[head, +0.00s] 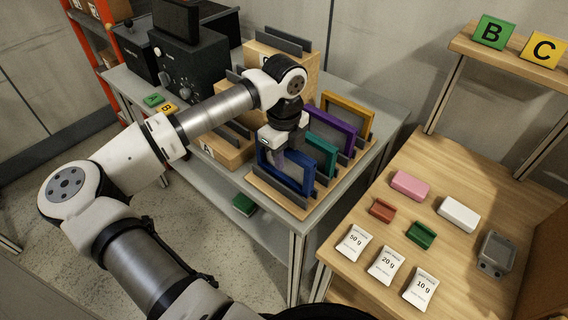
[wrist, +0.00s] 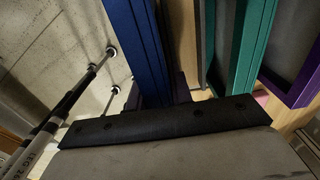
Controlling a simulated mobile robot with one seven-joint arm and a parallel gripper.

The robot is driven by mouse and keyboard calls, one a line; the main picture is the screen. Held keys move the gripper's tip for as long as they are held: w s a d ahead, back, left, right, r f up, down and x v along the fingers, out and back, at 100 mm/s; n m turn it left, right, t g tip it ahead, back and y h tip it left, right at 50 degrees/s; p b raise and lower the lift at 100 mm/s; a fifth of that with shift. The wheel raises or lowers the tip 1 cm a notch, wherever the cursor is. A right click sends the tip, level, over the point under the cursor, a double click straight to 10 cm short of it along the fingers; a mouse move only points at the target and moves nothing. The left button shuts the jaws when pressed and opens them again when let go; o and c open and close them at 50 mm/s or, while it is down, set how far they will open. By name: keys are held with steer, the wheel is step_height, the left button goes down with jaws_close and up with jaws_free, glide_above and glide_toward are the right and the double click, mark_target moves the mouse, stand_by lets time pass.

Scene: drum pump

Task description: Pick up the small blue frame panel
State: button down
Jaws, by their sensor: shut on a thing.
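The blue frame panel (head: 310,178) stands upright at the near end of the wooden rack (head: 283,201), on the grey table's front corner. My gripper (head: 279,158) points down over its top edge and is shut on it. In the wrist view the blue frame (wrist: 137,45) runs away from my gripper (wrist: 158,92), with dark finger parts beside it; the fingertips are mostly hidden. I cannot tell whether the panel's bottom is clear of its slot.
Close behind stand a teal frame (head: 322,156), a purple frame (head: 333,128) and a yellow frame (head: 348,105). Wooden holders with grey plates (head: 226,150) are to the left. A wooden bench (head: 392,211) at right holds coloured blocks and weight cards.

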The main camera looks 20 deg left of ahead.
step_height(320, 180, up, 17)
steer(key=b, duration=0.3)
steer(key=shift+d+r, duration=0.1)
